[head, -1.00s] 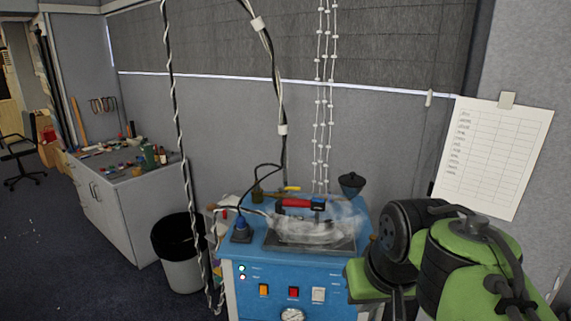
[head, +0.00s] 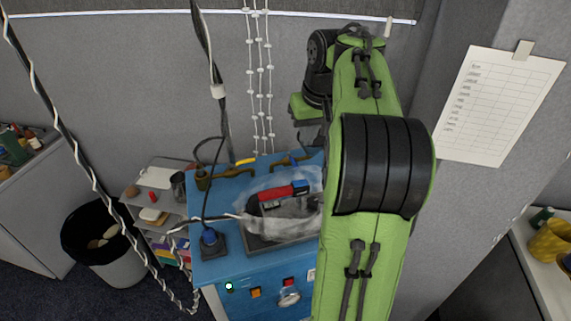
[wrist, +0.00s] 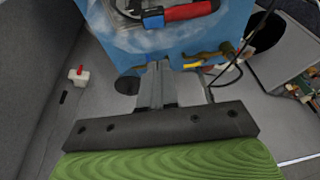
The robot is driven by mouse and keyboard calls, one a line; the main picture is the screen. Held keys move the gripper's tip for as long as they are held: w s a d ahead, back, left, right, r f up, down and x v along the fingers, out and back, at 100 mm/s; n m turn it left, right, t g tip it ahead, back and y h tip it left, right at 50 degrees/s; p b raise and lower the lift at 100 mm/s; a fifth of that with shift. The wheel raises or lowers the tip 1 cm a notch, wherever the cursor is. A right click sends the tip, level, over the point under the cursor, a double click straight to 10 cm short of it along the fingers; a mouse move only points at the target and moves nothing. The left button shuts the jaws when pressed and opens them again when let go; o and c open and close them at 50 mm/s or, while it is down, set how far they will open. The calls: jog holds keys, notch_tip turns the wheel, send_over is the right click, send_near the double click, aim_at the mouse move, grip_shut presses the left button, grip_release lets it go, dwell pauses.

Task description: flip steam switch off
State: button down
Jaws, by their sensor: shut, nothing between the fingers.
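The blue steam station (head: 265,262) stands in the lower middle of the head view. Its front panel shows an orange switch (head: 255,292), a red switch (head: 288,283) and part of a pale switch (head: 311,275) beside my arm. I cannot read the labels, so I cannot tell which is the steam switch. An iron with a red handle (head: 284,193) rests on top, amid white steam. In the wrist view, my gripper (wrist: 158,68) is shut and empty, near the station's rear edge and away from the front switches. My arm hides the station's right side in the head view.
A round gauge (head: 289,297) sits below the switches. Hanging cords and a bin (head: 108,255) are at left. A grey partition stands behind, with a paper sheet (head: 500,105) at right.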

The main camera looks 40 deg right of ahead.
aim_at(296, 182)
jog(key=b+x, duration=0.1)
jog(key=x, duration=0.3)
jog(key=b+x, duration=0.1)
jog(key=x, duration=0.4)
jog(key=s+b+x, duration=0.1)
jog(key=x, duration=0.3)
jog(key=shift+a+f, duration=0.3)
jog(key=shift+f, duration=0.3)
